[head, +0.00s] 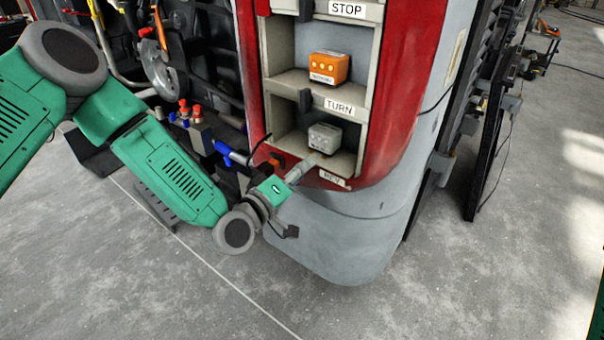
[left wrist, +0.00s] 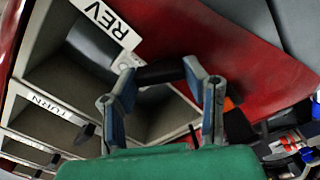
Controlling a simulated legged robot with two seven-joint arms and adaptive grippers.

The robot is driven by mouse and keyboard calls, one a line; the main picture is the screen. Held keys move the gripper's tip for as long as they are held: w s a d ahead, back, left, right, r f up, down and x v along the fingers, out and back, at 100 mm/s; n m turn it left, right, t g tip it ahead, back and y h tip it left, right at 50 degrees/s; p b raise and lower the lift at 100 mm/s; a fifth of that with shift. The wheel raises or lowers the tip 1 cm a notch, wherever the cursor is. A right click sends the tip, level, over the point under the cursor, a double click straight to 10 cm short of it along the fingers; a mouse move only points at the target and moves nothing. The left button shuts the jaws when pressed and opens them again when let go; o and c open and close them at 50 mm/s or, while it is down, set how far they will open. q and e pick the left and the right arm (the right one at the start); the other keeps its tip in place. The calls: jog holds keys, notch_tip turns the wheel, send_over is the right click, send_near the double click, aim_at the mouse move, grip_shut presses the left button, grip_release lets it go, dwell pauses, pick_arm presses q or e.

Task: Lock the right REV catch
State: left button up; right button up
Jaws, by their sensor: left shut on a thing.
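The REV compartment is the lowest one in the red and grey housing. Its REV label (head: 333,179) also shows in the left wrist view (left wrist: 106,18). A light grey lamp block (head: 324,138) sits inside it. My left gripper (head: 301,170) reaches in from the left at this compartment's lower front edge. In the left wrist view its two fingers (left wrist: 160,76) are closed on the ends of a dark bar, the REV catch (left wrist: 160,72), at the compartment's edge. In the head view the gripper hides the catch. My right gripper is not in view.
Above is the TURN compartment with an orange block (head: 328,67) and a dark catch (head: 305,101). The STOP label (head: 347,9) is higher up. Valves with red and blue parts (head: 183,112) stand left, close to my left arm. The floor (head: 400,300) in front is clear.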

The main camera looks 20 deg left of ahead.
pick_arm(q)
jog(key=n+b, duration=0.1)
jog(key=n, duration=0.2)
jog(key=f+n+b, duration=0.1)
jog(key=n, duration=0.2)
jog(key=shift+s, duration=0.2)
dwell(0.5)
jog(key=o, duration=1)
jog(key=shift+o, duration=0.7)
jog(key=shift+w+a+r, duration=0.1)
jog(key=shift+a+r, duration=0.05)
jog(key=shift+a, duration=0.05)
jog(key=v, duration=1.2)
